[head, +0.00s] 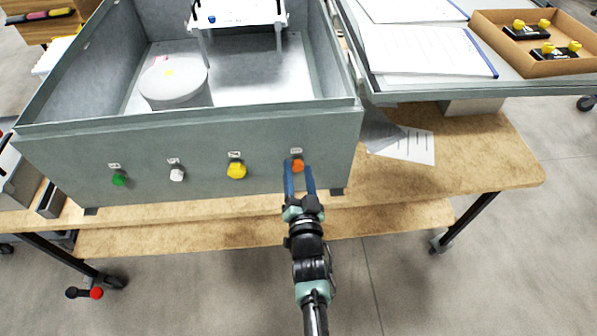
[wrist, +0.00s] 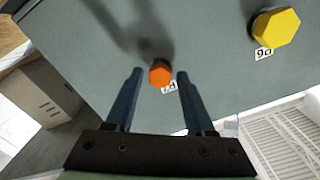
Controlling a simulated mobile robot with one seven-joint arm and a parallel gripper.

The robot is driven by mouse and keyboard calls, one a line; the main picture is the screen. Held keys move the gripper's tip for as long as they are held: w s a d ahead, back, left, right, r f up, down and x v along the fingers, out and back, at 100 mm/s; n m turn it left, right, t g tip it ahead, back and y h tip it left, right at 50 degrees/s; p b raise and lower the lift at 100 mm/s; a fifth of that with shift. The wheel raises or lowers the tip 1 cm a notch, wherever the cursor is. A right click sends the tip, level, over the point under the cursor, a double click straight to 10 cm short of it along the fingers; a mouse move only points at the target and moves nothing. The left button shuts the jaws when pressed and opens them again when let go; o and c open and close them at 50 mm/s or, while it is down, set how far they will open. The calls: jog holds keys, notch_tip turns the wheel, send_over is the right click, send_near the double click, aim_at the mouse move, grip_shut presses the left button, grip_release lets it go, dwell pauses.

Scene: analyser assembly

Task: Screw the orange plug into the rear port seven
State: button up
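The orange plug (head: 297,165) sits at the rightmost port on the front wall of the grey-green housing (head: 200,135), below a small label. In the wrist view the orange plug (wrist: 160,72) shows its six-sided face between and just beyond my fingertips. My gripper (head: 299,168) has its two blue fingers pointing at the plug, one on each side. In the wrist view my gripper (wrist: 159,74) is open, with a gap between each finger and the plug. How deep the plug sits in the port cannot be seen.
A yellow plug (head: 236,170), a white plug (head: 177,174) and a green plug (head: 119,179) sit along the same wall. The housing stands on a wooden bench (head: 480,165). A side tray (head: 430,90) with papers and a cardboard box (head: 490,35) is at the right.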

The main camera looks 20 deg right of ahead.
jog(key=shift+f+n+b, duration=0.2)
jog(key=shift+n+b, duration=0.5)
jog(key=shift+n, duration=0.5)
jog(key=n+b, duration=0.2)
jog(key=n, duration=0.2)
jog(key=shift+n, duration=0.4)
jog(key=n+b, duration=0.2)
jog(key=n, duration=0.1)
jog(key=shift+n, duration=0.3)
jog(key=n+b, duration=0.1)
jog(key=n, duration=0.8)
jog(key=shift+r+b, duration=0.1)
jog(key=shift+b, duration=0.2)
jog(key=n, duration=0.4)
jog(key=shift+r, duration=0.1)
grip_shut()
